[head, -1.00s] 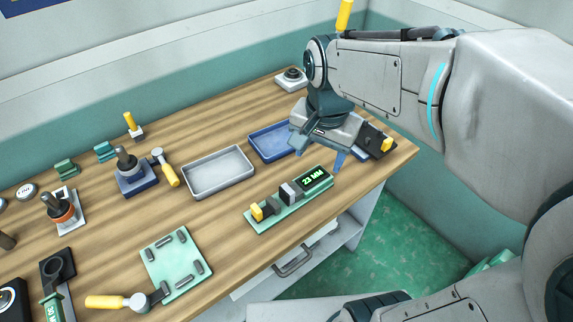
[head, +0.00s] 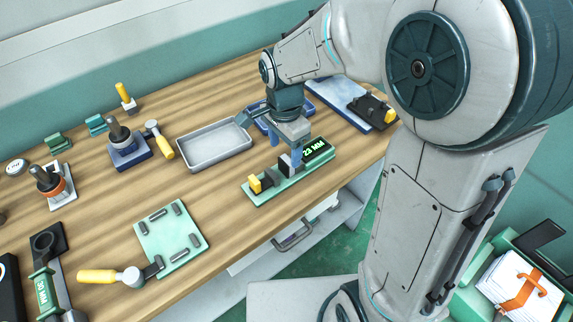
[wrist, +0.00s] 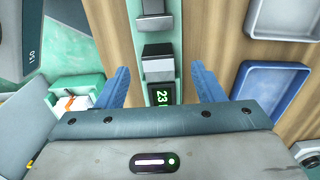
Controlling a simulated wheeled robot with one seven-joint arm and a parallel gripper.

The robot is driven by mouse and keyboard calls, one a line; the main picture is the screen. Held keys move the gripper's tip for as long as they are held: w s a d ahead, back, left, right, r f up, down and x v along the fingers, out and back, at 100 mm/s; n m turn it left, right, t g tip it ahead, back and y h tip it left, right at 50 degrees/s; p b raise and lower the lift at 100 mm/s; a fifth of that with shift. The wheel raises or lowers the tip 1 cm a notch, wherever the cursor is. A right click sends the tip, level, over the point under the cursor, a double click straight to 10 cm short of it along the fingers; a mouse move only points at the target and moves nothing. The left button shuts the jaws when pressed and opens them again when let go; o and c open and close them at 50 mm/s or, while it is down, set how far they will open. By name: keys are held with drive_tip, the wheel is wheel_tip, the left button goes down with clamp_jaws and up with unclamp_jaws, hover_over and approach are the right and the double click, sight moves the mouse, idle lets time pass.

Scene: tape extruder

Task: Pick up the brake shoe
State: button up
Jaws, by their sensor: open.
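A grey block (head: 285,164) sits on the green gauge (head: 262,190) with the display reading 23 MM. It may be the brake shoe, but I cannot tell for sure. In the wrist view the block (wrist: 157,66) lies between and slightly ahead of my fingers. My gripper (head: 286,150) is over the display end of the gauge, pointing down. Its two blue fingers (wrist: 160,72) are spread on either side of the gauge and hold nothing. Several dark grey bars (head: 158,214) lie on a pale green plate (head: 172,238).
A grey tray (head: 215,145) and a blue tray (head: 305,103) stand behind the gauge. A yellow-handled hammer (head: 160,140) lies left of the grey tray, another (head: 100,276) at the front left. A blue-edged board (head: 338,97) is at the right.

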sight(286, 160)
drive_tip(key=shift+d+f, duration=0.2)
drive_tip(key=shift+f, duration=2.5)
drive_tip(key=c, duration=1.2)
drive_tip(key=shift+r, duration=0.15)
